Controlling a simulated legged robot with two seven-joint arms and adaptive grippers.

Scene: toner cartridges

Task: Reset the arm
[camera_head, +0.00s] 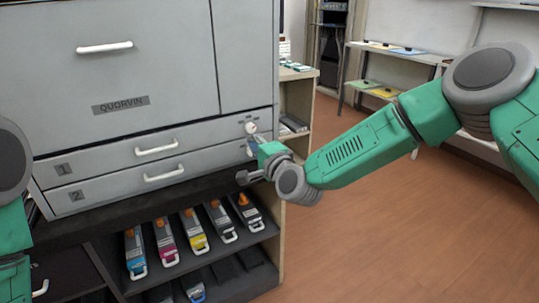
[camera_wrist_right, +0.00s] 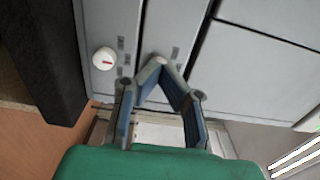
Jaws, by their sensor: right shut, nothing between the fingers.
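My right arm (camera_head: 350,155) reaches in from the right in the head view. Its gripper (camera_head: 243,177) is beside the right end of the grey printer's lower drawers. In the right wrist view the blue-grey fingers of the right gripper (camera_wrist_right: 158,62) meet at their tips, shut and empty. They are in front of the grey panel; whether they touch it I cannot tell. A white round knob with a red mark (camera_wrist_right: 104,58) is left of the tips; the upper knob on the printer shows in the head view (camera_head: 251,127). Part of my left arm shows at the left edge; its gripper is out of view.
The grey printer (camera_head: 150,65) has drawers 1 and 2 shut. Below, a dark shelf holds several toner cartridges, including a blue (camera_head: 135,253), a magenta (camera_head: 166,240) and a yellow one (camera_head: 194,232). A wall shelf (camera_head: 395,49) stands behind. The brown floor (camera_head: 400,240) at right is clear.

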